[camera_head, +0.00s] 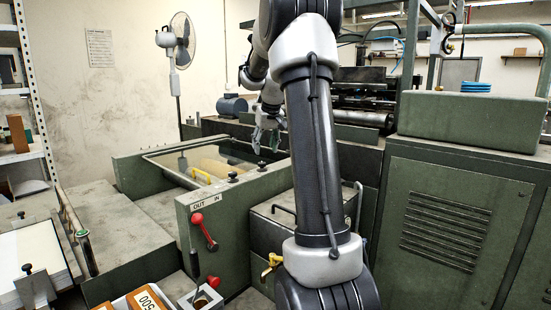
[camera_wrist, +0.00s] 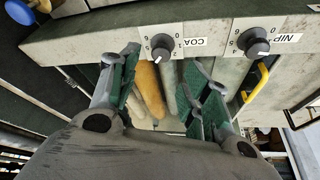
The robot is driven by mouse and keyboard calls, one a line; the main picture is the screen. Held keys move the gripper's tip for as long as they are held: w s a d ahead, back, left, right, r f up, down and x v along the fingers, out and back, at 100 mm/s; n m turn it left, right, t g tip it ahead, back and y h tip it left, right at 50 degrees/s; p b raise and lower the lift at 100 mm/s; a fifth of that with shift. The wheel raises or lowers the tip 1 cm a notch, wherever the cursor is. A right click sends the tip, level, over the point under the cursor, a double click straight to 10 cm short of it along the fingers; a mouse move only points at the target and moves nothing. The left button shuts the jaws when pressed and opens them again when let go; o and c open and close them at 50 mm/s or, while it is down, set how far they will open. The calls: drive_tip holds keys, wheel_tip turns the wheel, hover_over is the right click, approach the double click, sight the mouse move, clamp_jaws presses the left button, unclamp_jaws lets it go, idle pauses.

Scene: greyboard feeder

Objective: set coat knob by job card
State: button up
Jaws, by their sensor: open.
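The coat knob (camera_wrist: 162,43) is a small black knob on a grey-green panel edge, beside an upside-down label reading "COA". Digits surround it; its exact setting is too small to tell. A second black knob (camera_wrist: 255,45), labelled "NIP", sits to its right. Two black knobs show on the feeder in the head view (camera_head: 233,177); I cannot tell there which is coat. My gripper (camera_wrist: 160,68) is open and empty, its green-padded fingers either side of the coat knob's line and apart from it. In the head view my gripper (camera_head: 268,137) hangs above the feeder. A printed sheet (camera_head: 100,47) hangs on the wall, its text unreadable.
A red-knobbed lever (camera_head: 204,232) stands by an "OUT IN" plate on the feeder's front. A yellow handle (camera_wrist: 255,85) is close to the NIP knob. Rollers (camera_wrist: 150,90) lie below my fingers. A green cabinet (camera_head: 440,230) stands at right.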

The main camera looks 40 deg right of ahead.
sight(263, 163)
drive_tip(key=x, duration=0.6)
drive_tip(key=shift+w+f, duration=0.1)
drive_tip(key=shift+f, duration=0.3)
drive_tip(key=c, duration=1)
